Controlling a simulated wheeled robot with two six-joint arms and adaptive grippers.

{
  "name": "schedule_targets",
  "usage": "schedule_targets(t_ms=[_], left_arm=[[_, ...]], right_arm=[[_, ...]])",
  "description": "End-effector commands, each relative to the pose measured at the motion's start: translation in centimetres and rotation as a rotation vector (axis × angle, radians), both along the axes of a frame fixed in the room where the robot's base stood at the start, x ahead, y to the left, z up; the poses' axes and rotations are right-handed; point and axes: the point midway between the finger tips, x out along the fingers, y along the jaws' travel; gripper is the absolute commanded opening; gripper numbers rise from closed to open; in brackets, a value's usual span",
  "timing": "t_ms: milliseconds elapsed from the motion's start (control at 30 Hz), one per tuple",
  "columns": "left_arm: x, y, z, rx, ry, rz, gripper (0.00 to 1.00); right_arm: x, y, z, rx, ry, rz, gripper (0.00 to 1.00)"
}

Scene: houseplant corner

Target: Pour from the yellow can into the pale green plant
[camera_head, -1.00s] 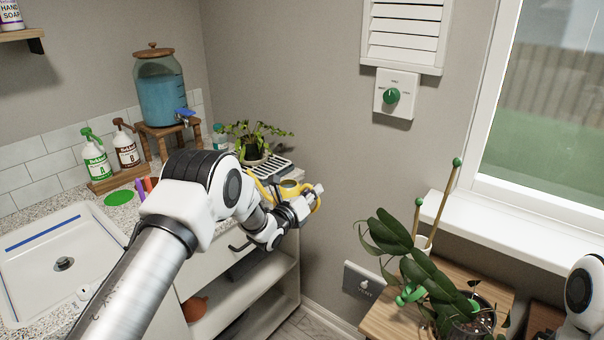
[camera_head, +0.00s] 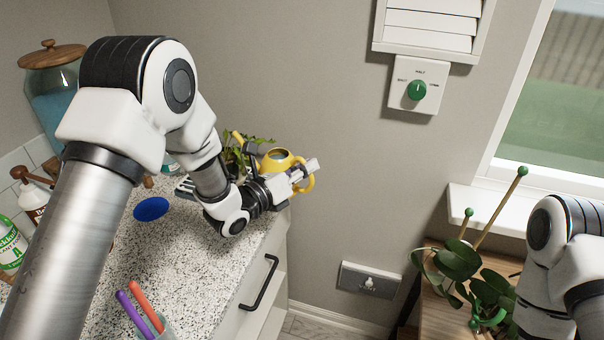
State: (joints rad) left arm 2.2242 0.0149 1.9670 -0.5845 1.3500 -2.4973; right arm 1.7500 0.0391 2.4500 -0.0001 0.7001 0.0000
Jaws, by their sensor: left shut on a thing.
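The yellow can (camera_head: 276,158) is at the far right end of the counter, looking nearly upright, with its round top opening visible. My left gripper (camera_head: 303,174) is shut on the can's handle (camera_head: 309,184) at its right side. The spout (camera_head: 238,136) reaches left toward a lighter green leafy plant (camera_head: 229,155) on the counter. The spout overlaps the leaves in view; whether it is over the pot I cannot tell. My left arm and the can hide most of the pot. I see no water flowing. My right arm shows at right, but its gripper is out of view.
A darker, broad-leaved plant (camera_head: 459,258) with green-tipped stakes stands on a wooden surface (camera_head: 432,308) at lower right. A blue disc (camera_head: 151,209) lies on the speckled counter (camera_head: 192,263). Orange and purple sticks (camera_head: 144,305) stand at the front. A lidded dispenser (camera_head: 49,95) is at left.

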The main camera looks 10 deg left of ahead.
Motion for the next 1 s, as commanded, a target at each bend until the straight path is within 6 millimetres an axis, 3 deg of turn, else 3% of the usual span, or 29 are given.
schedule_targets(t_ms=[100,267,467,800,900,1000], left_arm=[[0.2,-0.2,1.9,0.001,-0.006,-0.003,0.0],[0.4,-0.1,2.9,0.0,-0.004,-0.004,0.0],[0.8,1.1,2.1,-0.013,0.002,-0.002,0.0],[1.9,4.6,-0.6,-0.047,0.012,-0.001,0.0],[1.9,4.6,1.1,-0.12,0.037,-0.004,0.0],[1.9,4.5,0.2,-0.114,0.034,-0.003,0.0]], right_arm=[[0.0,0.0,0.4,0.0,0.0,-0.001,0.0],[0.0,0.0,0.5,0.0,0.0,-0.002,0.0],[0.0,0.0,0.4,0.0,0.0,-0.001,0.0],[0.0,0.0,0.2,0.0,0.0,-0.001,0.0],[0.0,0.0,2.3,0.0,0.001,-0.001,0.0],[0.0,0.0,1.3,0.0,-0.001,-0.001,0.0]])
